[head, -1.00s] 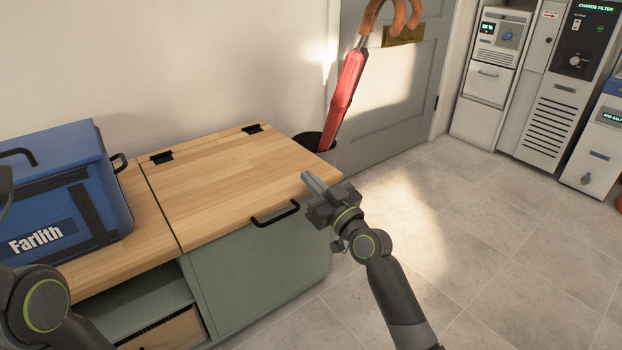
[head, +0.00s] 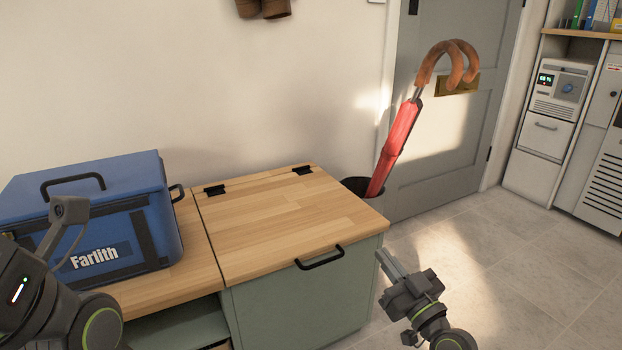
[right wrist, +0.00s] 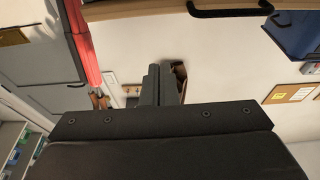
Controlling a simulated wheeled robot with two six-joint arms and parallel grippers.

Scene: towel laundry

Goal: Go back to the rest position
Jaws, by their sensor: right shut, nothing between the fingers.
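My right gripper (head: 386,264) is shut and empty. It hangs in the air just right of the cabinet's front right corner, its fingers pointing up and left. In the right wrist view its fingers (right wrist: 161,86) lie together with nothing between them. My left arm shows at the lower left of the head view, in front of the blue box; its fingertips cannot be made out.
A green cabinet (head: 300,305) with a closed wooden lid (head: 290,222) and black handle (head: 320,258) stands in the middle. A blue box (head: 150,200) sits left. A red umbrella (head: 398,145) leans in a dark bin (head: 358,186) by a grey door (head: 440,165). Floor (head: 520,260) is clear at right.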

